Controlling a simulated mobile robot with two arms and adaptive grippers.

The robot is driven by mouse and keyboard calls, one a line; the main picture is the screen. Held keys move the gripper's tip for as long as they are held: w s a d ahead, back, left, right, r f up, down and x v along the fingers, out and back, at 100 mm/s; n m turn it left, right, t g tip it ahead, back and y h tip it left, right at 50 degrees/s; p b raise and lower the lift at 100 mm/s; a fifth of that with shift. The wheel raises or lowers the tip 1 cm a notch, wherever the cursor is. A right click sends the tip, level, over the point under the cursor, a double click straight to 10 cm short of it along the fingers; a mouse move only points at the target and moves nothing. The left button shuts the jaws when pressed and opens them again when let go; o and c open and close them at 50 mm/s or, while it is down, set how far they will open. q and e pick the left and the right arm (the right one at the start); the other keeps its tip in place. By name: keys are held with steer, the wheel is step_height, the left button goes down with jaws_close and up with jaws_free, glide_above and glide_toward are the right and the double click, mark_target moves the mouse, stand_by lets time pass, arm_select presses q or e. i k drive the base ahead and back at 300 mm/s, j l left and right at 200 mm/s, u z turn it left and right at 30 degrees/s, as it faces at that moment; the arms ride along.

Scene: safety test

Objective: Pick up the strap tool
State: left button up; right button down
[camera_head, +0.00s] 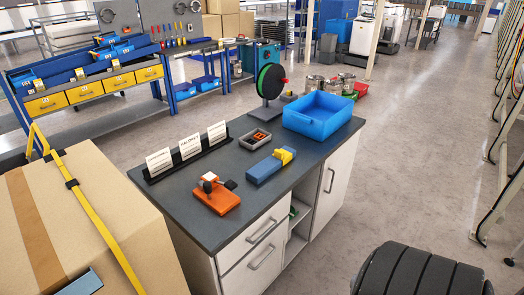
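An orange tool (217,195) with a metal clamp and a dark lever lies near the front left of the dark worktop; it looks like the strap tool, but I cannot be sure. A blue block-shaped device with a yellow end (267,168) lies behind it and to the right. A yellow strap (105,232) runs over the big cardboard box (95,200) at the left, with dark buckles on it. Neither of my grippers is in view.
The worktop (190,207) carries a blue bin (318,115), a small grey tray (254,139), a black sign holder (160,177) and a black reel (271,81). A black ribbed object (420,272) fills the lower right corner. Open floor (410,150) lies right of the cabinet.

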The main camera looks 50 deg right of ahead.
mark_target(221, 200)
steer(key=z, duration=1.15)
steer(key=j+u, duration=0.1)
steer(key=u, duration=0.3)
steer(key=i+u, duration=0.1)
steer(key=u, duration=0.3)
steer(key=j+u, duration=0.1)
steer(key=u, duration=0.25)
steer(key=z, duration=1.25)
steer(key=i+l+u, duration=0.2)
steer(key=l, duration=0.3)
steer(key=i, duration=0.05)
